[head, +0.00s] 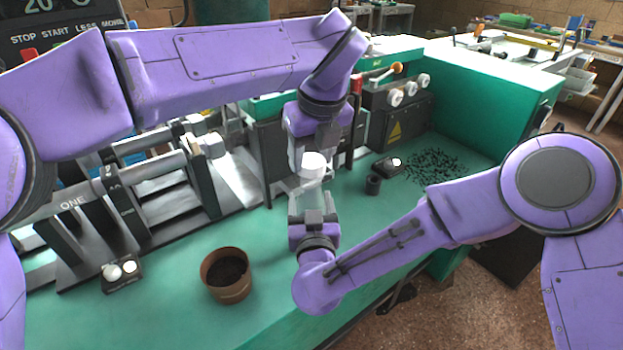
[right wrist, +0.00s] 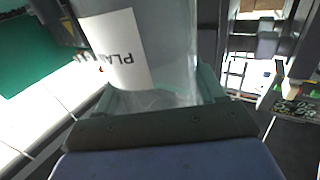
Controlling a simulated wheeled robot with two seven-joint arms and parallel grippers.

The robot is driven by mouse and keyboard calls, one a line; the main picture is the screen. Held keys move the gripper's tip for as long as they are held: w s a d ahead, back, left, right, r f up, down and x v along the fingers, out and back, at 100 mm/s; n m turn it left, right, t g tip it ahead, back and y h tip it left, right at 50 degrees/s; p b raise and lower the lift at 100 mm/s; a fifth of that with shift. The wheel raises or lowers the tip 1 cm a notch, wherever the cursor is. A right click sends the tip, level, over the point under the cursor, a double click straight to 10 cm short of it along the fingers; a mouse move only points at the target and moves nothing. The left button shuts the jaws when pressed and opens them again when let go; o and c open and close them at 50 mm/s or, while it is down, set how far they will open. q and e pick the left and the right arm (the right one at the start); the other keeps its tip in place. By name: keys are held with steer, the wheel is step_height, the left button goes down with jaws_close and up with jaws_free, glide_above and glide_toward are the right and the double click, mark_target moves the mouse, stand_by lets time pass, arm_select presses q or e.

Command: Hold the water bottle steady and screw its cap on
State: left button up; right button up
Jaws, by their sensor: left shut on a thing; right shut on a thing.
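The clear water bottle (head: 308,199) stands upright above the green bench, in the middle of the head view. My right gripper (head: 313,212) is shut on its lower part from the near side. In the right wrist view the bottle (right wrist: 172,45) fills the space between the fingers of that gripper (right wrist: 160,98), with a white label (right wrist: 122,50) reading "PLA". The white cap (head: 313,165) is at the bottle's top. My left gripper (head: 311,152) comes down from above and is shut on the cap. Whether the cap's thread is engaged cannot be seen.
A brown pot (head: 228,285) of dark material stands on the green bench (head: 170,310) at the front left. A small dark cup (head: 373,185) and scattered black pellets (head: 437,166) lie to the right. Machines (head: 400,110) stand close behind the grippers.

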mark_target(311, 192)
arm_select(q)
steer(key=shift+f, duration=0.95)
steer(key=shift+f, duration=0.9)
steer(key=shift+f, duration=0.6)
